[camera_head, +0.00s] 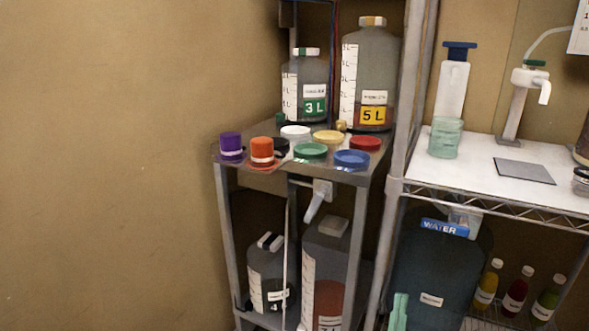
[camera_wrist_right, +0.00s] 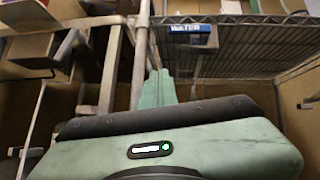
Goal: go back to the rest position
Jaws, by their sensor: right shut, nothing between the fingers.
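My right gripper (camera_head: 400,298) shows as pale green fingertips at the bottom edge of the head view, in front of the lower part of the right-hand rack. In the right wrist view the fingers (camera_wrist_right: 157,76) are together, with nothing between them, and point toward the racks. The rest of my right arm is out of the head view. My left gripper is in neither view.
A metal stand (camera_head: 225,185) holds coloured lids, a 3 L jug (camera_head: 305,85) and a 5 L jug (camera_head: 370,75). A wire rack (camera_head: 485,195) is at right, with a large water container (camera_head: 430,270) and small bottles beneath. The left is bare wall.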

